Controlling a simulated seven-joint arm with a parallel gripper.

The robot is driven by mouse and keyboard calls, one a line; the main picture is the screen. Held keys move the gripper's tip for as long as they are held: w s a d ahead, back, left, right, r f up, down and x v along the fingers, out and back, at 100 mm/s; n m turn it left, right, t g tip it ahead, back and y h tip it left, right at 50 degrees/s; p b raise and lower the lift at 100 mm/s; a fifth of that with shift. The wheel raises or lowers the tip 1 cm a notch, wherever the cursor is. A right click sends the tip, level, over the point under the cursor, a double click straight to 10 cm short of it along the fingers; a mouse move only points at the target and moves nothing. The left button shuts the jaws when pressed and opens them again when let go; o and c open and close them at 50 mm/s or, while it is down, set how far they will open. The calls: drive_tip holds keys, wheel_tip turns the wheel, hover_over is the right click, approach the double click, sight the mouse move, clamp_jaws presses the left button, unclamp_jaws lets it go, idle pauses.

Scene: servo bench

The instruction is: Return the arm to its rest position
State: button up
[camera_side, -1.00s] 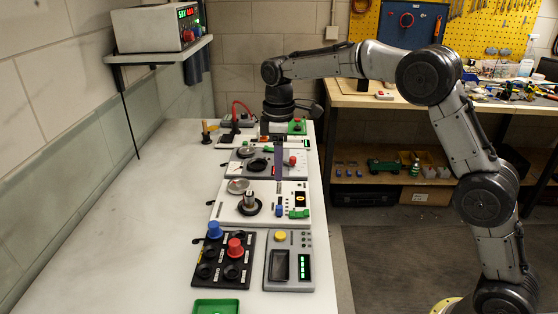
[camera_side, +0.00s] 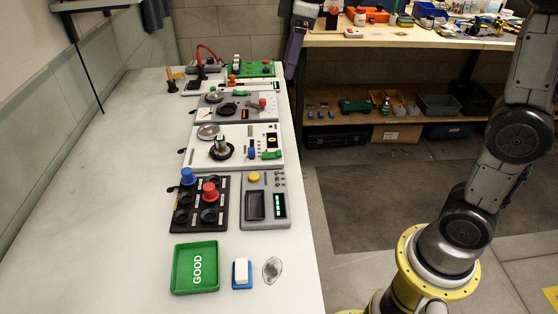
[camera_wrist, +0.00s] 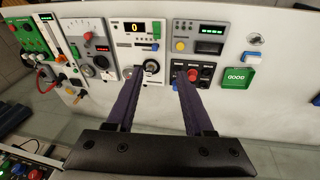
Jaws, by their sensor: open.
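My gripper (camera_wrist: 158,75) shows in the wrist view as two dark purple fingers, spread apart with nothing between them. In the side view a dark purple part of it (camera_side: 293,52) hangs at the top, beyond the right edge of the white bench (camera_side: 110,170). My gripper is clear of the bench devices and touches none of them. Most of the upper arm is out of the side view; my lower links and yellow base stand at the right.
A row of panels runs along the bench, including a white panel (camera_side: 265,135), a black panel with red and blue knobs (camera_side: 203,223) and a grey meter (camera_side: 264,181). A green GOOD tray (camera_side: 195,267) lies in front. A cluttered workbench (camera_side: 400,40) stands behind. The floor between is free.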

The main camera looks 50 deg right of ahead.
drive_tip(key=s+d+f+m+t, duration=0.1)
drive_tip(key=s+f+m, duration=0.1)
drive_tip(key=s, duration=0.8)
drive_tip(key=s+d+f+m+t, duration=0.1)
drive_tip(key=s+m+t, duration=0.1)
drive_tip(key=s, duration=0.7)
drive_tip(key=s+f+m, duration=0.4)
drive_tip(key=f, duration=0.2)
drive_tip(key=shift+a+f, duration=0.2)
drive_tip(key=shift+f, duration=0.1)
